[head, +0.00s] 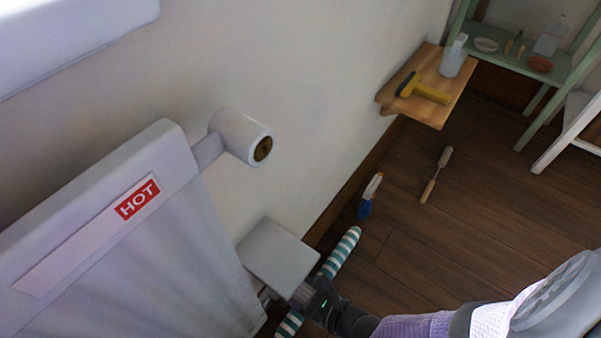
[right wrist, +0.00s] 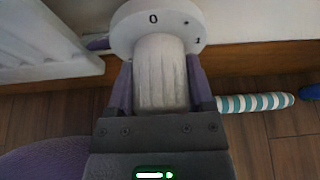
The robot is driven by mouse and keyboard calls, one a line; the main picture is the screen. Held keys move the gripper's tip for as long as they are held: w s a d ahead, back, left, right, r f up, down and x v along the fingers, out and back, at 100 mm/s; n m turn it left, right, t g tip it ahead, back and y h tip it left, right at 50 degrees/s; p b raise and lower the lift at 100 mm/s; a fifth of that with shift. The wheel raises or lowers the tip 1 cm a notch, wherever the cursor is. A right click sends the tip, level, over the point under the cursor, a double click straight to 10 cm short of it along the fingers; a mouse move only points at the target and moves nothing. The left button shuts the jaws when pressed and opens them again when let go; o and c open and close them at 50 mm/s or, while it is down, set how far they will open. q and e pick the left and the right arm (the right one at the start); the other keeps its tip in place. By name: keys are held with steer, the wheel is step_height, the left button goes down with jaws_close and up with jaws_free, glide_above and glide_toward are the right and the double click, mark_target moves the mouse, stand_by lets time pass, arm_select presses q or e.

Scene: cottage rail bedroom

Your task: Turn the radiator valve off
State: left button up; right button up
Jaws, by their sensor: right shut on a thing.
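The radiator valve shows in the right wrist view as a round white dial (right wrist: 122,29) with a ribbed, pale knob (right wrist: 161,80) in front. A "0" is near the dial's top, with a small mark and a "1" to its right. My right gripper (right wrist: 160,88) has its purple fingers on both sides of the knob and is shut on it. In the head view my right gripper (head: 305,296) is low beside the white radiator (head: 150,265), where the valve is mostly hidden. A red "HOT" label (head: 138,199) is on the radiator. My left gripper is out of view.
A pale grey block (head: 278,254) is just above my right gripper. A white cylinder (head: 240,136) juts from the radiator's upper corner. A striped roll (head: 341,252) lies along the wall. A wooden shelf (head: 437,112) is farther back.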

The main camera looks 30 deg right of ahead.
steer(key=shift+c, duration=1.4)
steer(key=shift+a+n+t+h, duration=0.1)
steer(key=shift+n+t+h, duration=0.2)
steer(key=shift+n+h, duration=0.6)
steer(key=shift+f+n+t+h, duration=0.1)
steer(key=shift+n+t+h, duration=0.45)
steer(key=shift+n, duration=0.85)
steer(key=shift+s, duration=0.1)
steer(key=o, duration=1.2)
steer(key=shift+o, duration=0.2)
